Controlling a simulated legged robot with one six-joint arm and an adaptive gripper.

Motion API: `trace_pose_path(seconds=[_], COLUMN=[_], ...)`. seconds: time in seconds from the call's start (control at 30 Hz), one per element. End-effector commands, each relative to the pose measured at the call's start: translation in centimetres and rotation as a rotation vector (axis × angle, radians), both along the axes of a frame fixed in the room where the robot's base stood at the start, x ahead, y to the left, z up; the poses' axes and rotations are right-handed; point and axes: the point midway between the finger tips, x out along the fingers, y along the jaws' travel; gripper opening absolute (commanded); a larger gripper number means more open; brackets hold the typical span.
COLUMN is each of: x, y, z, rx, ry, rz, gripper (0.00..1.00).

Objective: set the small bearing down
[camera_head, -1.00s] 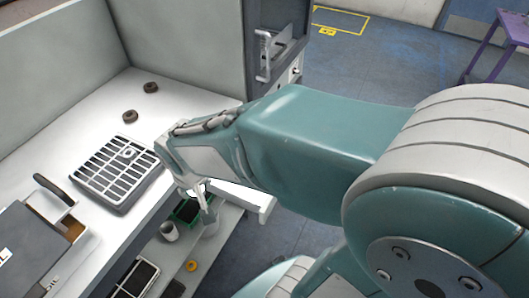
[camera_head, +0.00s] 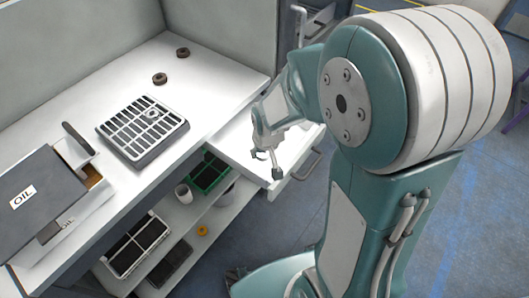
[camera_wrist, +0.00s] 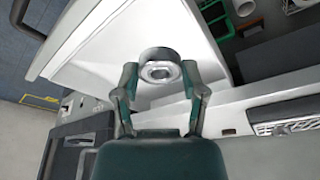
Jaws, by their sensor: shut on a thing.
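My gripper (camera_head: 268,162) points down over the open white drawer (camera_head: 235,148) under the bench's right end. In the wrist view my gripper (camera_wrist: 160,80) has its two fingers on either side of the small bearing (camera_wrist: 160,62), a grey metal ring with a hole. The fingers are shut on it. The white drawer floor (camera_wrist: 125,50) lies behind the bearing. I cannot tell whether the bearing touches the floor. In the head view the bearing is too small to make out at the fingertips.
On the bench are a grey slotted tray (camera_head: 120,125) with a small ring on it, two dark rings (camera_head: 159,78) (camera_head: 183,52) and an oil-labelled box (camera_head: 35,185). The lower shelf holds a green bin (camera_head: 208,175), a white cup (camera_head: 184,193) and a yellow ring (camera_head: 202,231).

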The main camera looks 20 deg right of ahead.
Motion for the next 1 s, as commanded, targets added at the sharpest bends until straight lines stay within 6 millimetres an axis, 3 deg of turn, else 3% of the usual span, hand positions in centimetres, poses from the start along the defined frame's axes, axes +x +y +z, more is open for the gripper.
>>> trace_pose_path(seconds=[0.4,0.57,0.8,1.0], x=[4.3,4.9,5.0,5.1], y=[-1.5,-1.9,-2.0,-1.9], z=[-5.2,-6.2,-9.1,-9.2], rx=[-0.003,-0.003,-0.002,-0.003], ry=[0.001,0.002,0.002,-0.001], rz=[0.000,-0.001,0.000,0.000], gripper=[0.06,0.06,0.06,0.06])
